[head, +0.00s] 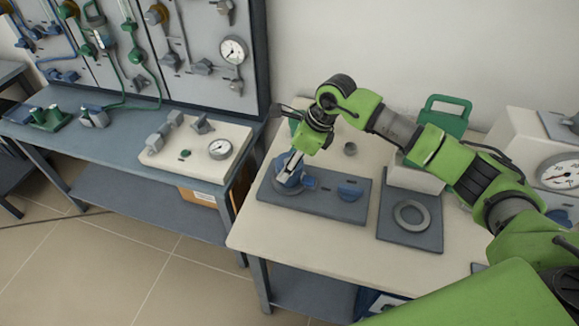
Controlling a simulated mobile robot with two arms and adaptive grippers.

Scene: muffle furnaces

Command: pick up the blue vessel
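The blue vessel (285,181) stands at the left end of a dark grey plate on the pale bench. My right gripper (292,168), on the green arm that comes in from the right, points down at the vessel. Its pale fingers are at the vessel's upper part and overlap it in the picture. I cannot tell whether they touch it or are closed on it. The gripper hides part of the vessel. My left gripper is not in view.
A grey pad (408,237) with a ring, a white block and a green-handled item (446,115) are to the right. A bench with a gauge box (190,150) stands left. The pale bench's front left is clear.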

